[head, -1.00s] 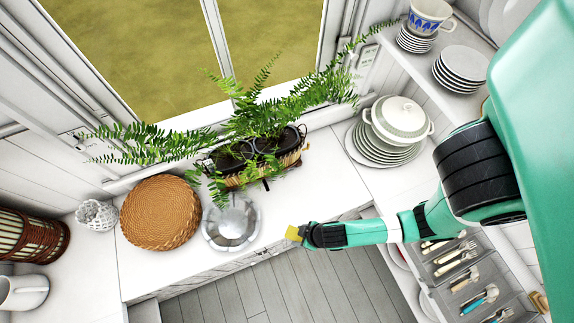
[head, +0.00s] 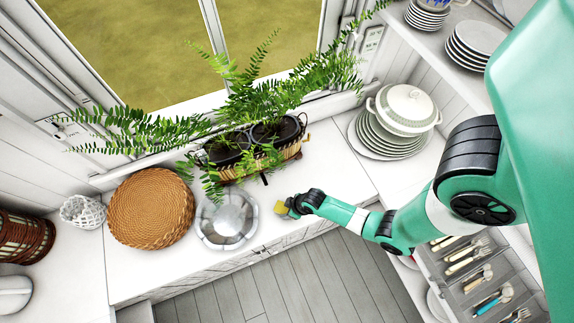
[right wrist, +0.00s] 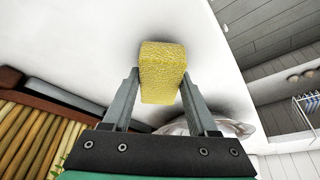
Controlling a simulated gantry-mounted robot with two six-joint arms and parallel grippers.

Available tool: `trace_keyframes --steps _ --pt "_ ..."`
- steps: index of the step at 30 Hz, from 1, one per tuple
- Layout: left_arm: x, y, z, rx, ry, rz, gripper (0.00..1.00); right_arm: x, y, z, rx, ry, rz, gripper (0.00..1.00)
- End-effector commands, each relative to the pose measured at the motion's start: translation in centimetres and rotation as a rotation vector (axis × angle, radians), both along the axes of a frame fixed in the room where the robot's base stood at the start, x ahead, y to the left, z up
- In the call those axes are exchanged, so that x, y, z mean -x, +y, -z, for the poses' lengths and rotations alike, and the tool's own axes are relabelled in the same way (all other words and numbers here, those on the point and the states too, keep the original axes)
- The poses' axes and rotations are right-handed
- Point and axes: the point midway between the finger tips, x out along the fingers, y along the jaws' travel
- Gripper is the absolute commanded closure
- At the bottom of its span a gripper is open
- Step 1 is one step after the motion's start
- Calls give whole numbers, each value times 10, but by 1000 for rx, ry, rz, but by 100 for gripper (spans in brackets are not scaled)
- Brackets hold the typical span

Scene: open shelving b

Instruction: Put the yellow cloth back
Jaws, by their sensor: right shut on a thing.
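The yellow cloth (head: 281,208) looks like a small thick yellow block. It also shows in the right wrist view (right wrist: 162,70), between the fingers. My right gripper (head: 289,206) is shut on it, just right of the silver metal dish and over the white counter (head: 335,175). In the right wrist view the two fingers of the gripper (right wrist: 160,95) press on the cloth's sides, and its far end sticks out past them. I cannot tell whether the cloth touches the counter. My left gripper is not in view.
The silver dish (head: 226,221) is close to the left of the gripper. A round wicker mat (head: 151,208) lies further left. A fern planter (head: 290,152) stands behind, under the window. Stacked plates with a lidded tureen (head: 407,105) are at right. An open cutlery drawer (head: 470,275) is below.

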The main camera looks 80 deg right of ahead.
Motion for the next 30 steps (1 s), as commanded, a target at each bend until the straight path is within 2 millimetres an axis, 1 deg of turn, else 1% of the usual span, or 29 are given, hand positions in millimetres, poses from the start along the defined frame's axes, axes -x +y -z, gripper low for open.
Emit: trace_keyframes --steps 1,8,11,12,14,15,17,25,28,30 --pt "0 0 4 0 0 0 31 0 0 6 0 -1 0 93" --pt "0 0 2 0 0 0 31 -1 0 5 0 -2 0 93" --pt "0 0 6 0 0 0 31 0 0 9 0 -2 0 93" --pt "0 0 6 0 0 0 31 0 0 9 0 -1 0 39" --pt "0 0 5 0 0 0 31 0 0 8 0 -1 0 29" --pt "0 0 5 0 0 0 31 0 0 8 0 -1 0 21" --pt "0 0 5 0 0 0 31 0 0 8 0 -1 0 11" --pt "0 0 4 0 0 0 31 0 0 7 0 -1 0 11" --pt "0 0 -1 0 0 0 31 1 1 1 0 -1 1 11" --pt "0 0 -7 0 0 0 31 5 1 -9 0 -1 1 11"
